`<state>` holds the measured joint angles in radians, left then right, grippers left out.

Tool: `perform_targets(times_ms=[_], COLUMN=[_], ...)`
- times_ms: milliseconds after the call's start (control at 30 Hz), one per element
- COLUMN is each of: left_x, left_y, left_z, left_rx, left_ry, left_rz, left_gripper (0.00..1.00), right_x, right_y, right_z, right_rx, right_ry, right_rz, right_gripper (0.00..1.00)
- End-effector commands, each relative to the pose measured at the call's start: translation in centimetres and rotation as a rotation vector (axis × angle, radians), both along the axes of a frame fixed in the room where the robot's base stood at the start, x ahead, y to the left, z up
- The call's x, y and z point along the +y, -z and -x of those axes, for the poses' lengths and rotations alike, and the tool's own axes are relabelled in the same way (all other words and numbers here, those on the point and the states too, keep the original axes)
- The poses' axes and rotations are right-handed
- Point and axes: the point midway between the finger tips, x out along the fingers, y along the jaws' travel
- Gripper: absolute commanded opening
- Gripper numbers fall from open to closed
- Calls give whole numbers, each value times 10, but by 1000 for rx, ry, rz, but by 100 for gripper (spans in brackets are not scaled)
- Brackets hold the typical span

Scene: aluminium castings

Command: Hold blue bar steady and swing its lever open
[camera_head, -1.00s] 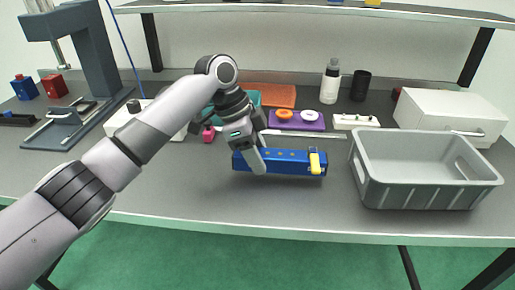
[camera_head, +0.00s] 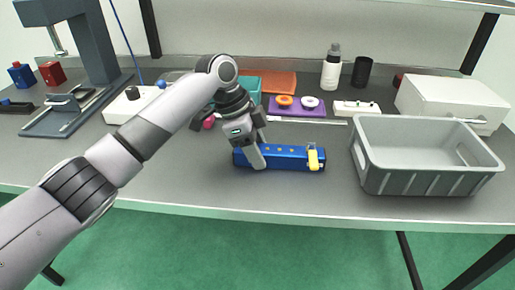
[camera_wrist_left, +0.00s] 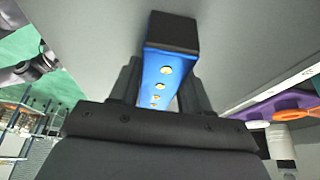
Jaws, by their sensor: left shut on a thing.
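The blue bar (camera_head: 285,157) lies on the grey table in the head view, with several small yellowish spots along it. Its yellow lever (camera_head: 313,159) is at the bar's right end. My left gripper (camera_head: 256,158) is shut on the bar near its left end. In the left wrist view the bar (camera_wrist_left: 165,75) runs between the two fingers (camera_wrist_left: 160,95), with a dark end face and a row of round brass-coloured spots. The lever is not visible in the wrist view. My right gripper is in neither view.
A grey crate (camera_head: 415,184) stands right of the bar. Behind the bar are a purple tray (camera_head: 297,112) with orange and white rings, a white block (camera_head: 357,108) and a white box (camera_head: 450,103). A press (camera_head: 92,60) stands at the left. The table in front of the bar is clear.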

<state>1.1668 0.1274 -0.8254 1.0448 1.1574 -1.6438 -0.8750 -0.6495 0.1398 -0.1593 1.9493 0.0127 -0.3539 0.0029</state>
Motion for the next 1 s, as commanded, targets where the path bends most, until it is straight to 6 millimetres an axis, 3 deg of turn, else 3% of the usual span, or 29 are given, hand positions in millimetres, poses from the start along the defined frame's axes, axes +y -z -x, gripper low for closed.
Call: perform_targets(times_ms=[1000], left_x=[0], left_y=[-2], left_z=[0], left_rx=[-1], left_ry=[1], left_rz=[2], left_gripper=[13], right_x=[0], right_y=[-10], right_z=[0], right_rx=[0], right_ry=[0], right_rz=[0], right_gripper=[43])
